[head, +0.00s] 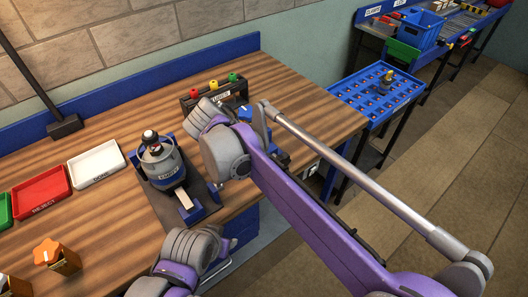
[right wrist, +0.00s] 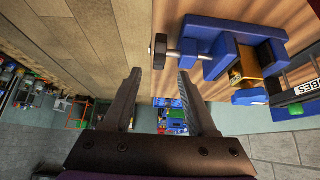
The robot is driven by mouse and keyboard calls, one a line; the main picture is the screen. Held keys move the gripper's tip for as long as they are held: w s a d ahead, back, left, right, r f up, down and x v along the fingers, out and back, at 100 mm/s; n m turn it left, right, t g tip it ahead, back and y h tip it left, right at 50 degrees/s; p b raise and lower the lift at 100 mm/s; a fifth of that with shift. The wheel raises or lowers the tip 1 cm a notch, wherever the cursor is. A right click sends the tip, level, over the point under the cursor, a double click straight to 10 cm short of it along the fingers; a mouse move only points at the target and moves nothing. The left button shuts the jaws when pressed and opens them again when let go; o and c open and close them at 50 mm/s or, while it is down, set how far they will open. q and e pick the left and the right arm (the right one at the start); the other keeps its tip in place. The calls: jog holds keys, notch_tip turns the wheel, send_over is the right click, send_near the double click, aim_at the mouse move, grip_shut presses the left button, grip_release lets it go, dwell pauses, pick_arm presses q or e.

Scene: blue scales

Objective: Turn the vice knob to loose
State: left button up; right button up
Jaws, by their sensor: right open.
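The blue vice (right wrist: 210,42) is on the wooden bench in the right wrist view, with a brass-coloured block (right wrist: 252,68) between its jaws. Its dark round knob (right wrist: 160,50) sits at the end of a metal screw. My right gripper (right wrist: 159,75) is open and empty; the knob shows between and just beyond its fingertips, and I see no contact. In the head view my right arm hides most of the vice, leaving some blue parts (head: 278,157) showing. The right gripper is hidden there. My left gripper is not in view.
A rack with coloured caps (head: 217,92) stands behind the vice. A grey pot-like device (head: 163,165) stands to its left, then white (head: 97,165) and red (head: 40,198) trays. A blue perforated table (head: 378,97) is beyond the bench. Bare bench shows at the right end.

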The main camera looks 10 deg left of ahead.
notch_tip(320, 180, up, 2)
jog(key=g+y+p, duration=0.4)
jog(key=g, duration=0.1)
send_over(282, 156)
jog(key=shift+w, duration=0.15)
jog(key=shift+w+g, duration=0.1)
jog(key=shift+g, duration=0.2)
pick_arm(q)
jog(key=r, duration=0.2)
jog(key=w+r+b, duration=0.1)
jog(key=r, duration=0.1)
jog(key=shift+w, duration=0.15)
pick_arm(e)
jog(key=f, duration=1)
jog(key=shift+s+f, duration=0.25)
jog(key=shift+f, duration=0.05)
grip_shut()
